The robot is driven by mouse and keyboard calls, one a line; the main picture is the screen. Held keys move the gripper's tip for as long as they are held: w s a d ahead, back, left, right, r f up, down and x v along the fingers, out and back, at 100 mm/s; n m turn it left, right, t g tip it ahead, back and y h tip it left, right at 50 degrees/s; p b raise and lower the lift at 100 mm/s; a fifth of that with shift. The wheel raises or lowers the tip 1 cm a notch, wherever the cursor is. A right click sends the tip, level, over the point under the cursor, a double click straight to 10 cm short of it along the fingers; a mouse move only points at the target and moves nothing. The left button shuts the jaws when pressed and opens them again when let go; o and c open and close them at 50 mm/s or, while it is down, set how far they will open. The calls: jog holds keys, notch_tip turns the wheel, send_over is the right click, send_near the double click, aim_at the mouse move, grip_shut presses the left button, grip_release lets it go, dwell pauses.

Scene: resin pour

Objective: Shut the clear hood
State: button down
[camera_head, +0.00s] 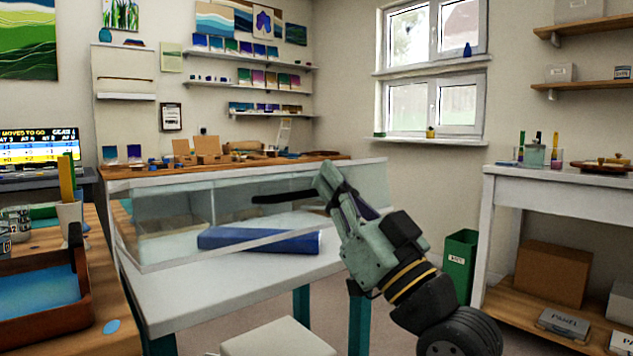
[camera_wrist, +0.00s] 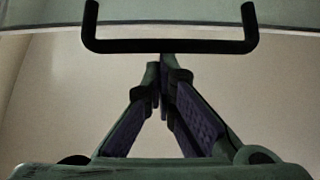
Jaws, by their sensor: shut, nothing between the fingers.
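The clear hood (camera_head: 170,205) is a see-through box on a white table, with pale edges. Its front panel carries a black bar handle (camera_head: 285,197); the panel's lower edge crosses in front of a blue block, and I cannot tell exactly how far the panel stands open. My gripper (camera_head: 326,180) is at the right end of the handle, with its fingers together and empty. In the wrist view the handle (camera_wrist: 170,46) lies across just past my fingertips (camera_wrist: 160,72), outside the fingers. I cannot tell whether they touch it. The panel's edge (camera_wrist: 200,28) shows behind the handle.
The blue block (camera_head: 290,243) lies on the white table (camera_head: 190,305). A wooden bench (camera_head: 75,345) with a brown tray (camera_head: 62,322) stands at left. A white stool (camera_head: 275,340) is in front. A green bin (camera_head: 460,258) and white shelf unit (camera_head: 560,195) are at right.

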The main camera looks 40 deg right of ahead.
notch_tip(320, 180, down, 8)
jog(key=s+b, duration=0.2)
jog(key=b, duration=0.2)
jog(key=shift+b, duration=0.4)
jog(key=s+a, duration=0.1)
jog(key=s, duration=1.2)
jog(key=shift+s, duration=0.35)
jog(key=shift+r, duration=0.1)
